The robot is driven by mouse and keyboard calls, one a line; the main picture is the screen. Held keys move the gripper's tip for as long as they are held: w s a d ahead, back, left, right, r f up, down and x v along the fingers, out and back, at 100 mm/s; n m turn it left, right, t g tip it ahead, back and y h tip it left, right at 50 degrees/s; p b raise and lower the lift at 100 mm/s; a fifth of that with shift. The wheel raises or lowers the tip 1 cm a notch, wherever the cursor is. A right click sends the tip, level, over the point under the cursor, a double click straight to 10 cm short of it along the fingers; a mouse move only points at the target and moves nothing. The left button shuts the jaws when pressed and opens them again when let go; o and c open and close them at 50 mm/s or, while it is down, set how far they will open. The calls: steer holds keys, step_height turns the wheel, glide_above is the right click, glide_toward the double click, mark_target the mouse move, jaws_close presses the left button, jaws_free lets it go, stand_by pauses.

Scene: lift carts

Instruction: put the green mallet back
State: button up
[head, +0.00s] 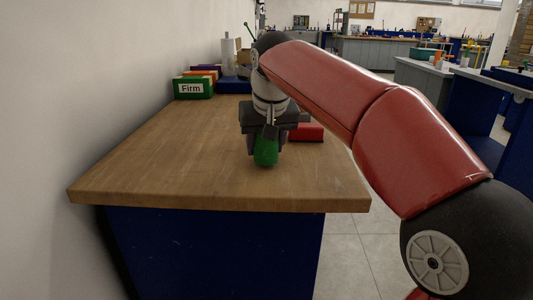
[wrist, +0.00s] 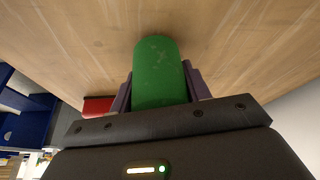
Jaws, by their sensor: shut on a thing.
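The green mallet shows as a rounded green piece (head: 266,151) below my gripper (head: 265,143) in the head view, over the wooden bench top. In the wrist view the green piece (wrist: 158,75) lies between the two purple-grey fingers of my gripper (wrist: 160,88), which are shut on it. Light scuffs mark its face. The rest of the mallet is hidden behind the gripper body. I cannot tell whether the mallet touches the bench.
The wooden bench top (head: 150,150) is mostly clear on the left and front. A red block (head: 306,132) sits right of my gripper, also in the wrist view (wrist: 98,106). A green box marked "Firm" (head: 194,88), a blue item (head: 234,87) and a paper roll (head: 228,52) stand behind.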

steer(key=shift+f, duration=0.4)
steer(key=shift+f, duration=0.1)
steer(key=o, duration=1.2)
steer(key=shift+f, duration=0.1)
